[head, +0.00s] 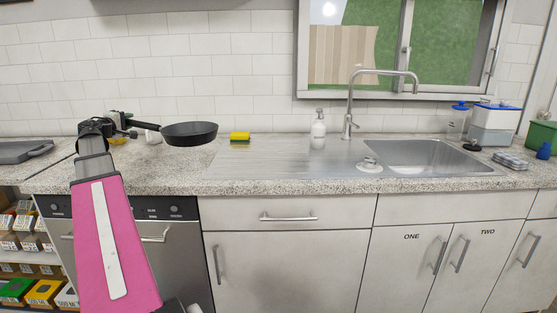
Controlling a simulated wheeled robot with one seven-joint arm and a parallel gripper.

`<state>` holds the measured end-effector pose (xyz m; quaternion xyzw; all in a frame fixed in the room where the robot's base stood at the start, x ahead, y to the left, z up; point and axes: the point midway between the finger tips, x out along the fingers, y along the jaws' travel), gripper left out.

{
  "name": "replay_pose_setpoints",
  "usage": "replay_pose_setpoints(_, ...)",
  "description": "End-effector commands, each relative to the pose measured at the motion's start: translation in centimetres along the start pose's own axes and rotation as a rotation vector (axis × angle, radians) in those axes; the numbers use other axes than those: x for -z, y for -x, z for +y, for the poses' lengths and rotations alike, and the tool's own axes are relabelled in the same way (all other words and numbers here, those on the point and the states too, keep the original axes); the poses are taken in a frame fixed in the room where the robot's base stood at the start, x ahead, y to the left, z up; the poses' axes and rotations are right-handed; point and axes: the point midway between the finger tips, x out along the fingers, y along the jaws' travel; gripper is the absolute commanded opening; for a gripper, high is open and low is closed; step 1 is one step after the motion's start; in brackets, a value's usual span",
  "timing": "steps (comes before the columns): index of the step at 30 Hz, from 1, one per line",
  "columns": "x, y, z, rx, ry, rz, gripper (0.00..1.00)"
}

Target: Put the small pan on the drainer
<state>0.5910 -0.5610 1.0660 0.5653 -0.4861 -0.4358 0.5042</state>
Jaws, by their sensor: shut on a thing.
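The small pan (189,134) is black and shallow. It appears held above the counter near the drainer's left end, roughly level, with its handle toward my gripper. My gripper (124,124) is at the left, shut on the pan's handle; the fingertips are small and partly hidden by the wrist. The drainer (275,162) is the ribbed steel surface to the left of the sink (430,158). Its middle is bare. The pan's exact height above the counter is hard to judge.
A yellow sponge (240,136) lies at the drainer's back edge. A soap bottle (318,130) and the tap (350,110) stand behind the drainer and sink. A round metal piece (369,166) sits by the basin.

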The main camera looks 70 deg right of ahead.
Motion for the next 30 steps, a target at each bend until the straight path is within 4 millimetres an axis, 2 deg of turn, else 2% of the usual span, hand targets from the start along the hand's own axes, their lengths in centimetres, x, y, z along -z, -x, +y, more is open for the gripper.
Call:
replay_pose_setpoints(1, -2.1, -1.0, 0.3, -0.004, 0.004, -0.017, 0.0)
replay_pose_setpoints(3, -4.4, -2.3, 0.6, -0.006, 0.004, -0.035, 0.0)
replay_pose_setpoints(9, -10.7, -5.3, 1.4, -0.014, 0.006, -0.085, 0.0)
replay_pose_setpoints(12, -13.2, -6.3, 1.7, -0.017, 0.005, -0.104, 0.0)
replay_pose_setpoints(16, -15.3, -7.1, 2.0, -0.019, 0.005, -0.12, 0.0)
replay_pose_setpoints(21, -16.6, -7.9, 1.9, -0.02, 0.005, -0.129, 0.0)
replay_pose_setpoints(30, -20.4, -11.9, -0.8, -0.02, 0.008, -0.131, 0.0)
